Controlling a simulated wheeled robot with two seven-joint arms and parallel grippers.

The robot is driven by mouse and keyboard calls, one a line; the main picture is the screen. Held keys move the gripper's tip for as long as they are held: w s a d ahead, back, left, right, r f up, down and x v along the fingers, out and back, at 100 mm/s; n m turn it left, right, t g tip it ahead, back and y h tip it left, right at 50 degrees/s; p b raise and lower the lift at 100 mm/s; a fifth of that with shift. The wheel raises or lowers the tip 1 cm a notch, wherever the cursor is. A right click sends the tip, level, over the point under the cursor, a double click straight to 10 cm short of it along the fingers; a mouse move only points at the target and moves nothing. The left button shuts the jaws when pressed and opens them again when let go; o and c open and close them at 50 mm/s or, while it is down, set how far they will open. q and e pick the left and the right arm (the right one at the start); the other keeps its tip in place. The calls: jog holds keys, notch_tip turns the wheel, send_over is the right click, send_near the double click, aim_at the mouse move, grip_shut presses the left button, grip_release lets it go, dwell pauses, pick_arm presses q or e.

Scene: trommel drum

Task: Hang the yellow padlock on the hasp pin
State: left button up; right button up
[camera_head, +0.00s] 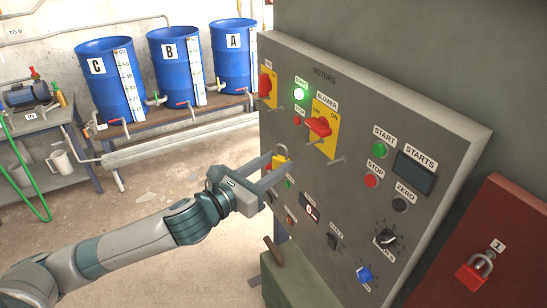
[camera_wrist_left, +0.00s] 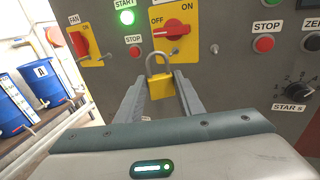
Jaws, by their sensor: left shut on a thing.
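The yellow padlock (camera_head: 281,162) is upright in my left gripper (camera_head: 275,168), in front of the grey motor panel. In the left wrist view the padlock (camera_wrist_left: 161,88) sits between the two fingers (camera_wrist_left: 160,97), its grey shackle upward, just below the red blower switch. The gripper is shut on the padlock's body. Another pin (camera_head: 279,109) is by the fan switch (camera_head: 265,85). The shackle appears apart from both pins. My right gripper is out of view.
The panel (camera_head: 455,125) carries several buttons and knobs close to the gripper. A red padlock (camera_head: 472,274) hangs on a red box at the lower right. Blue drums (camera_head: 112,80) and a pump bench stand at the left. The floor between is mostly clear.

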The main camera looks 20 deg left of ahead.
pick_arm(q)
jog(key=shift+w, duration=0.15)
dwell(0.3)
jog(key=shift+w+d+f, duration=0.1)
jog(key=shift+d, duration=0.05)
jog(key=w+d, duration=0.1)
jog(key=w, duration=0.1)
jog(key=w+d+b, duration=0.1)
jog(key=w+d, duration=0.1)
jog(key=w+d+f, duration=0.1)
jog(key=w+d, duration=0.1)
jog(key=shift+w+d, duration=0.15)
jog(key=shift+w, duration=0.25)
jog(key=shift+w+d+f, duration=0.1)
dwell(0.8)
jog(key=shift+f, duration=0.1)
dwell(0.5)
jog(key=o, duration=1.2)
